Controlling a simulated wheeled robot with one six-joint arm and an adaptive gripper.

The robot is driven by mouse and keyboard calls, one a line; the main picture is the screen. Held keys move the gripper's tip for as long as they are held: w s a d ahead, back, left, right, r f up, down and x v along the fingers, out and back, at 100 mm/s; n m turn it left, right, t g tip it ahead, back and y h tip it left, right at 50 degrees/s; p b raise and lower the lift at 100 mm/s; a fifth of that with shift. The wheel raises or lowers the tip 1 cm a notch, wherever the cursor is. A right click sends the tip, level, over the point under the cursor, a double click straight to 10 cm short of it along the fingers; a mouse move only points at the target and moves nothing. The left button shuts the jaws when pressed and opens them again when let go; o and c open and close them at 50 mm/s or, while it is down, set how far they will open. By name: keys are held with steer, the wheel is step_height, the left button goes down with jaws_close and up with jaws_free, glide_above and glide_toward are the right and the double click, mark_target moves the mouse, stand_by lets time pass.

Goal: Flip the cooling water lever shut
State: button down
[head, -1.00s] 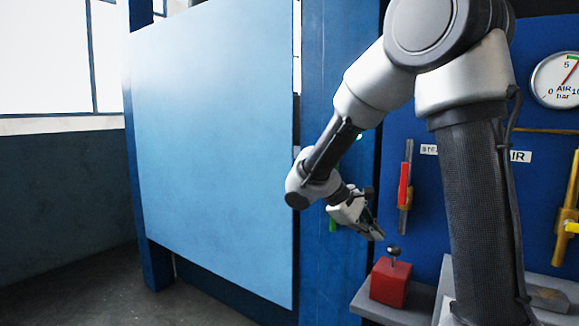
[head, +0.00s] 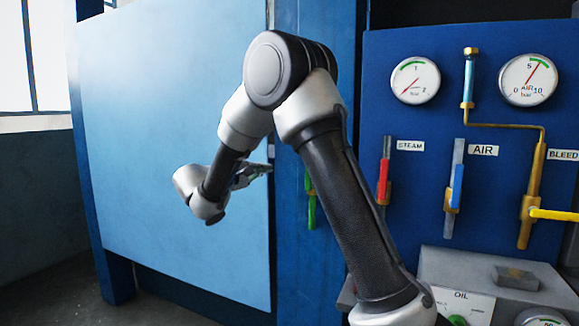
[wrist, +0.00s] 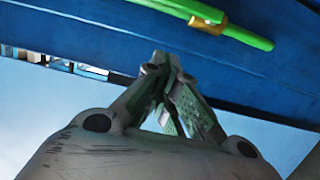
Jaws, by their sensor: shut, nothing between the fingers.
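A green lever (head: 311,205) with a brass collar stands upright on the blue post, just left of my upright arm link in the head view. No label for it is readable, so I cannot confirm it is the cooling water one. In the wrist view the green lever (wrist: 245,36) crosses the top, its brass collar (wrist: 207,22) left of the handle. My gripper (head: 268,168) is shut and empty, left of the lever and apart from it. Its fingertips also show in the wrist view (wrist: 163,62), below the lever in the picture.
A light blue panel (head: 170,130) fills the left. On the dark blue board (head: 420,125) are a red steam lever (head: 383,185), a blue air lever (head: 456,188), a yellow bleed lever (head: 553,214) and gauges. A grey housing (head: 450,265) juts out at lower right.

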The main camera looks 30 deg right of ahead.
steer(key=d, duration=1.1)
steer(key=shift+w+d, duration=0.4)
